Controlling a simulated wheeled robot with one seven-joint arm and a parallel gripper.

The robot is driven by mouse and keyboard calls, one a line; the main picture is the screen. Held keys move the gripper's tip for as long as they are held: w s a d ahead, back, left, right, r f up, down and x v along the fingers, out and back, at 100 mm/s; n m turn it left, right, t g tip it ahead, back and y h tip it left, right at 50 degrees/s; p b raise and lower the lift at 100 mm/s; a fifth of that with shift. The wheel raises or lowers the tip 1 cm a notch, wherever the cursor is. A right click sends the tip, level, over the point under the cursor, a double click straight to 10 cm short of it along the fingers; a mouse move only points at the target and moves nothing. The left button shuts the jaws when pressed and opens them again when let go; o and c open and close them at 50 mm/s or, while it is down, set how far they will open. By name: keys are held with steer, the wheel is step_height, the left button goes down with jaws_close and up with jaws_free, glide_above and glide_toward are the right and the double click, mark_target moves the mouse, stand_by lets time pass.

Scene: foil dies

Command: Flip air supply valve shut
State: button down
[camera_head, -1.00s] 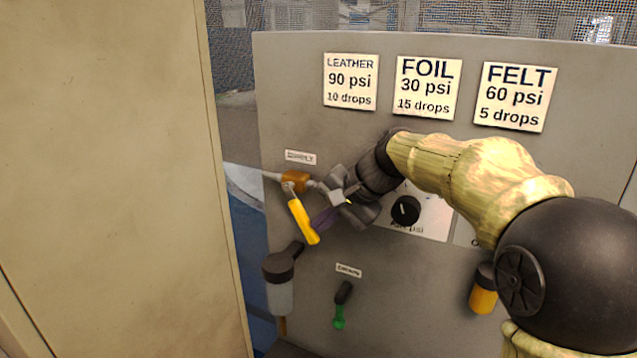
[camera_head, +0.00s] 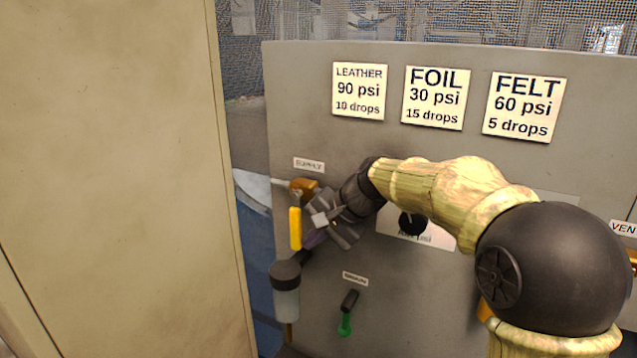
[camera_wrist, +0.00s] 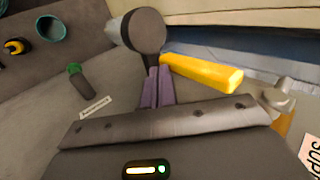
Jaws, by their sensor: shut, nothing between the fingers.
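The air supply valve has a brass body (camera_head: 305,187) under the SUPPLY label (camera_head: 309,165) on the grey panel. Its yellow handle (camera_head: 295,228) hangs about straight down from the body, and it also shows in the wrist view (camera_wrist: 205,73). My gripper (camera_head: 313,239) is just right of the handle's lower part. Its purple fingers (camera_wrist: 157,88) are together with nothing between them, and the handle lies beside them, outside the jaws. I cannot tell whether they touch the handle. My gripper and wrist hide part of the piping right of the valve.
A dark-capped filter bowl (camera_head: 286,300) sits just below the handle. The black regulator knob (camera_head: 412,222) is partly behind my arm. Placards line the panel top. A beige cabinet wall (camera_head: 110,180) fills the left side.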

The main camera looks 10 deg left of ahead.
stand_by(0.3)
steer(key=b+v, duration=0.1)
steer(key=v, duration=1.6)
steer(key=shift+d+r, duration=0.15)
